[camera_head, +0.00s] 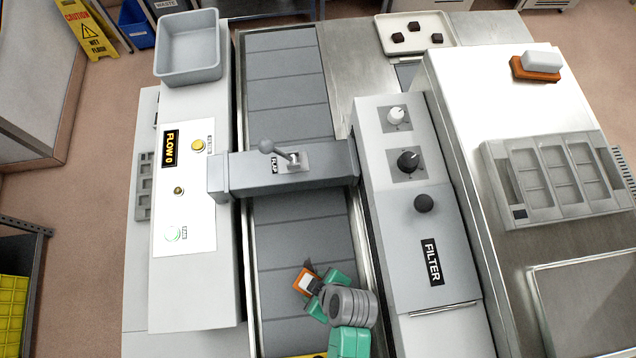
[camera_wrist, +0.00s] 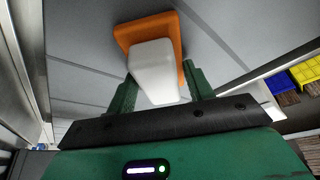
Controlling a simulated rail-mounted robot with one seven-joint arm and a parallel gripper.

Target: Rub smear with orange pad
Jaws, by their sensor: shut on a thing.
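My gripper (camera_head: 318,289), with green fingers, is low over the grey belt (camera_head: 290,235) in the head view. It is shut on the white handle of an orange pad (camera_head: 304,281). In the wrist view the white handle (camera_wrist: 155,72) sits between the fingers, and the orange pad (camera_wrist: 150,34) faces the belt, at or very near its surface. A small dark patch (camera_head: 308,264) shows on the belt beside the pad; I cannot tell whether it is the smear or a shadow. The rest of the belt under the pad and arm is hidden.
A grey bridge (camera_head: 245,177) with a lever crosses the belt ahead of the gripper. The filter panel (camera_head: 445,310) borders the belt on the right, the flow panel (camera_head: 165,225) on the left. Another orange pad (camera_head: 537,71) with a white handle lies at right.

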